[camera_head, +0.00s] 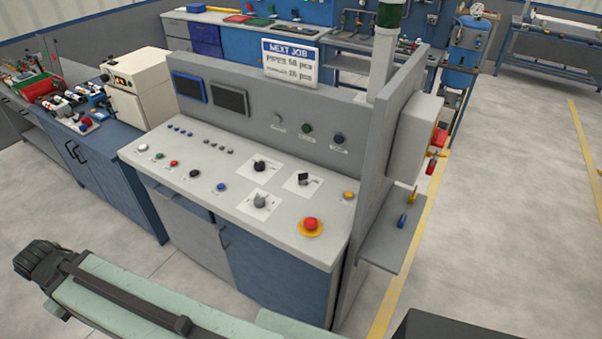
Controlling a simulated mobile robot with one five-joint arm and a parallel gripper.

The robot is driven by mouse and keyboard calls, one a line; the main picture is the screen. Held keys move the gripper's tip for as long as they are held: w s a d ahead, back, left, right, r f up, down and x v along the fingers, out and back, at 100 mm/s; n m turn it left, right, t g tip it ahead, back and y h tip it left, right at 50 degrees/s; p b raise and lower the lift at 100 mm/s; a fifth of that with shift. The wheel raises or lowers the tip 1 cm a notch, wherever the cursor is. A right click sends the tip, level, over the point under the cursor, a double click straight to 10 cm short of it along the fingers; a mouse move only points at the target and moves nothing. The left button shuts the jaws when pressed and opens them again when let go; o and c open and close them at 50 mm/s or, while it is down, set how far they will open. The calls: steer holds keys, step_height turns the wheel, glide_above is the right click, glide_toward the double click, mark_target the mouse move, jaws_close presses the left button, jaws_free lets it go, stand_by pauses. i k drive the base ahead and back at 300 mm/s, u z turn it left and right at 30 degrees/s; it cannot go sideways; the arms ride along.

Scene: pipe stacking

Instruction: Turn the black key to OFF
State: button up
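A small upright black part (302,178), which looks like the black key, stands on a white plate at the right of the sloping control panel (215,170). A rounder black knob (261,165) sits on another white plate to its left, and a grey knob (260,199) is in front. The lettering on the plates is too small to read, so I cannot tell which position the key points to. My arm crosses the bottom left, apart from the panel; I cannot make out gripper fingers.
A red emergency button (311,223) on a yellow ring is near the panel's front right, with a yellow button (348,195) behind it. Several small buttons are on the left. A grey side wall (385,170) rises at the right, with a shelf (398,243) outside it. Open floor lies right.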

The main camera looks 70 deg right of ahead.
mark_target(302, 177)
steer(key=z, duration=0.05)
steer(key=k, duration=1.1)
steer(key=z, duration=0.4)
steer(key=i, duration=1)
steer(key=u, duration=0.1)
